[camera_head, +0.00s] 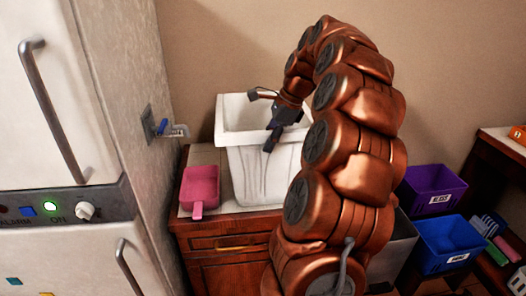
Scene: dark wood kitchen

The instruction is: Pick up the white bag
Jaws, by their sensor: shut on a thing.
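The white bag (262,170) stands upright on a small wooden cabinet in the middle of the view, open at the top like a bin. My gripper (261,121) is at its upper rim, reached from the right and above. One dark finger shows over the opening and the other lies against the outer front face. The gripper is shut on the bag's front rim. My copper arm hides the bag's right side. I cannot tell whether the bag's base is clear of the cabinet top.
A pink scoop (199,188) lies left of the bag on the wooden cabinet (229,226). A tap (172,130) juts from the wall beside the white appliance (62,140). Purple (430,190) and blue (445,243) bins stand low at right. A wooden table is at the right edge.

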